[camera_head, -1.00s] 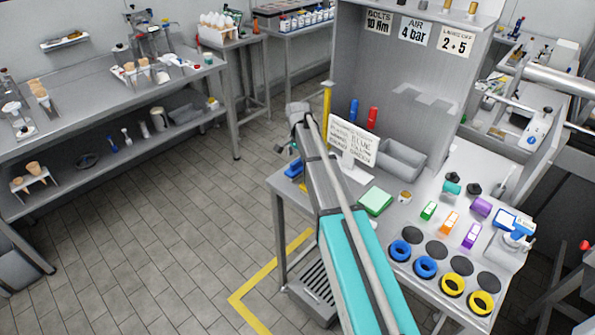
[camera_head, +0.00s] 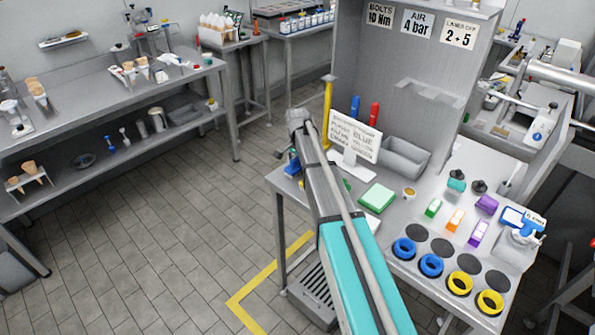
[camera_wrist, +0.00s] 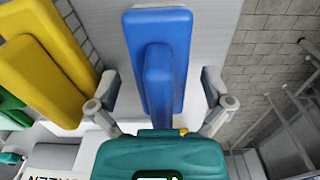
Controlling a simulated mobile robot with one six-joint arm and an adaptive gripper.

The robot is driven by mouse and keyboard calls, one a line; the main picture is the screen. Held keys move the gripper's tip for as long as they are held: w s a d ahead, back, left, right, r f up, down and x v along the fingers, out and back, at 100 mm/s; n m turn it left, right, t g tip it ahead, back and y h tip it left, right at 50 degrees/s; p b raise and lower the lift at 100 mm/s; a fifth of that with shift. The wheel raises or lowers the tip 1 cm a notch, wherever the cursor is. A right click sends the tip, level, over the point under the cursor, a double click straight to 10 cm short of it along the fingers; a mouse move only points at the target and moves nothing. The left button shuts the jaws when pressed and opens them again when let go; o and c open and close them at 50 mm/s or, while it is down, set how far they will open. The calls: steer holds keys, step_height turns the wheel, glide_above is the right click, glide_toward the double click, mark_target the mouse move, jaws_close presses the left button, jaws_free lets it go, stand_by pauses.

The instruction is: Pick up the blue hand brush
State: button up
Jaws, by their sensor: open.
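The blue hand brush (camera_wrist: 158,45) lies between my fingers in the wrist view, with its raised handle running lengthwise toward the green gripper body. In the head view the blue hand brush (camera_head: 291,168) shows in part at the far left corner of the workbench (camera_head: 400,235), beside my arm's end. My gripper (camera_wrist: 160,88) is open, with one finger on each side of the brush. I cannot tell whether either finger touches it.
A yellow brush (camera_wrist: 42,75) lies close left of the blue one, with a green one (camera_wrist: 12,108) beyond. A sign (camera_head: 352,138), a grey bin (camera_head: 404,158) and a green block (camera_head: 377,198) stand nearby. Open floor lies left.

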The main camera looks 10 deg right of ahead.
steer(key=shift+f, duration=0.3)
stand_by(0.5)
steer(key=c, duration=1.3)
steer(key=shift+r, duration=0.2)
step_height(320, 180, up, 3)
steer(key=p, duration=0.3)
steer(key=s+r+p, duration=0.3)
steer(key=s, duration=0.1)
steer(key=s+r+p, duration=0.3)
steer(key=s, duration=0.2)
steer(key=s+r+p, duration=0.3)
steer(key=s, duration=0.2)
steer(key=shift+d+r+p, duration=0.3)
steer(key=shift+r+p, duration=0.05)
steer(key=shift+p, duration=0.05)
